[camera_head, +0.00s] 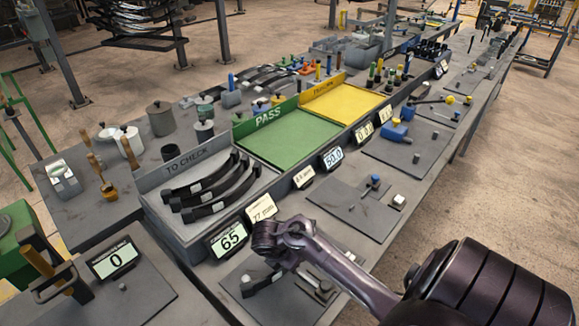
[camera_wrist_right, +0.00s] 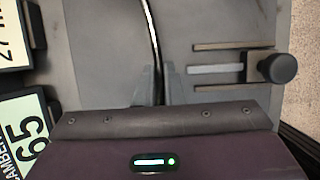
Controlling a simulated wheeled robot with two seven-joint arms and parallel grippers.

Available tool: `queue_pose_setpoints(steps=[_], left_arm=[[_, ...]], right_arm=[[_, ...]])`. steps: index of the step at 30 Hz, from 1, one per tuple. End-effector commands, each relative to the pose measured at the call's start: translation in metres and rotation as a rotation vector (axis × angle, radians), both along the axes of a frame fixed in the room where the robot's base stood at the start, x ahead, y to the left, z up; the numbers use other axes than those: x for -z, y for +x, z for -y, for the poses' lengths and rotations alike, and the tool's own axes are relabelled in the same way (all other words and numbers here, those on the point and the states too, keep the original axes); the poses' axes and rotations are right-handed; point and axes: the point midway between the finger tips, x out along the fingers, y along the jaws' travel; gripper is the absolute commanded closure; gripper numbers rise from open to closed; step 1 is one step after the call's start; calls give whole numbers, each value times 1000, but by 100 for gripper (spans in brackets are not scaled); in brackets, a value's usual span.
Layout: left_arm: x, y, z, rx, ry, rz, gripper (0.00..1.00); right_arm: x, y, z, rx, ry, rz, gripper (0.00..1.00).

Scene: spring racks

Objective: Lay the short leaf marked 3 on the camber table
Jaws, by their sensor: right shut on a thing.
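In the head view a short dark piece of the leaf with a pale label (camera_head: 247,284) shows below the gripper, low over the plate. Its mark is unreadable, and I cannot tell whether it touches the plate. My left gripper is not in view.
Several dark curved leaves (camera_head: 222,188) lie in the TO CHECK tray (camera_head: 150,181). The green PASS area (camera_head: 290,140) and yellow area (camera_head: 345,104) look empty. The camber display (camera_head: 229,238) stands beside the plate. A dark knob (camera_wrist_right: 279,67) and slots are right of the leaf.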

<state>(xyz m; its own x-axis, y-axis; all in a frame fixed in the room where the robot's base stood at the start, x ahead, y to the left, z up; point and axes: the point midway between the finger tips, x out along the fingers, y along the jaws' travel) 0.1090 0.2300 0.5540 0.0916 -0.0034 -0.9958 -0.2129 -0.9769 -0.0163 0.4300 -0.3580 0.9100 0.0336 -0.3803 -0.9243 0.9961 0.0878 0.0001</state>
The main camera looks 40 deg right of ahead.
Motion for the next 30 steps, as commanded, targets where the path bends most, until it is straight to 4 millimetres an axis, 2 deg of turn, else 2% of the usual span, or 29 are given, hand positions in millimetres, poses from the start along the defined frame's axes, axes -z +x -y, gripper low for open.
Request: queue_pose_setpoints(steps=[30], left_arm=[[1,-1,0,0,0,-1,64]], right_arm=[[-2,14,-1,-1,0,4,100]])
